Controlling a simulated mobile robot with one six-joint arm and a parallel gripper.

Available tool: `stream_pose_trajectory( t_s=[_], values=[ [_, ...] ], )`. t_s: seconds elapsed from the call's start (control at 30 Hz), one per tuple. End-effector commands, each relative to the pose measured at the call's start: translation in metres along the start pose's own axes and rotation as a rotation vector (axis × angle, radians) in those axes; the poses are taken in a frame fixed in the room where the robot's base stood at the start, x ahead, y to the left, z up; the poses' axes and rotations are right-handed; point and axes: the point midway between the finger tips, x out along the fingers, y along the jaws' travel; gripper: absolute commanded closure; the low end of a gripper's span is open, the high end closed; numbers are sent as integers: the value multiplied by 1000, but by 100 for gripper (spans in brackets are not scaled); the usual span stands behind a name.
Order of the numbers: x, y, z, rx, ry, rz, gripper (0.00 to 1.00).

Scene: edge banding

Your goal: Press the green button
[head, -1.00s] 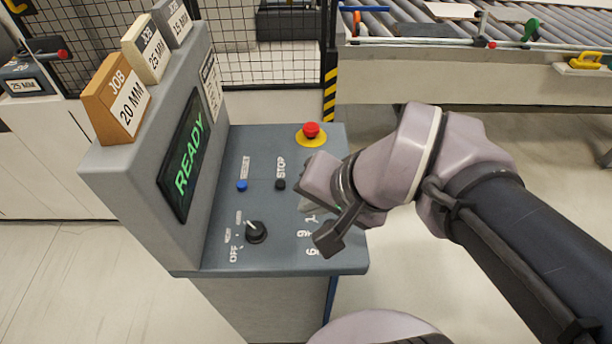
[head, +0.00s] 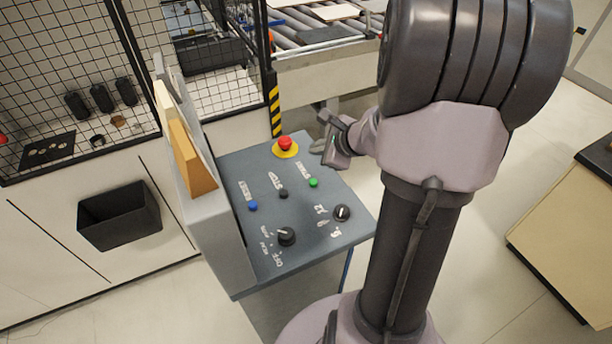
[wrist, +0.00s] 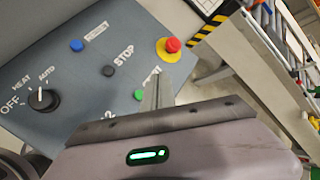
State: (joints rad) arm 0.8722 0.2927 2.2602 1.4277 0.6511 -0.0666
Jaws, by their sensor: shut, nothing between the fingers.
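The green button (head: 313,183) is a small round cap on the grey sloping control panel (head: 235,167), right of the black stop button (head: 283,193). In the wrist view the green button (wrist: 139,95) shows just left of my fingertips, partly close to the finger edge. My gripper (head: 328,143) is at the panel's far right edge in the head view, beyond the green button and apart from it. In the wrist view my gripper (wrist: 158,92) is shut and empty, its fingers together; its height above the panel is hard to tell.
A red emergency stop (head: 286,144) on a yellow base is near my gripper. A blue button (head: 252,205) and two black knobs (head: 286,236) (head: 342,212) are on the same panel. A mesh fence (head: 80,75) and roller conveyor (head: 310,32) stand behind.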

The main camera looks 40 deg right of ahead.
Motion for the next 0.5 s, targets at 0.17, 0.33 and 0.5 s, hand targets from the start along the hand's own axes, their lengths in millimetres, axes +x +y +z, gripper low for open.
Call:
stream_pose_trajectory(
  t_s=[0.17, 0.33, 0.5],
  values=[
    [4, 3, -2, -1, -1, 1, 100],
    [15, 12, -10, -1, -1, 2, 100],
    [33, 25, -23, -2, -1, 3, 100]
  ],
)
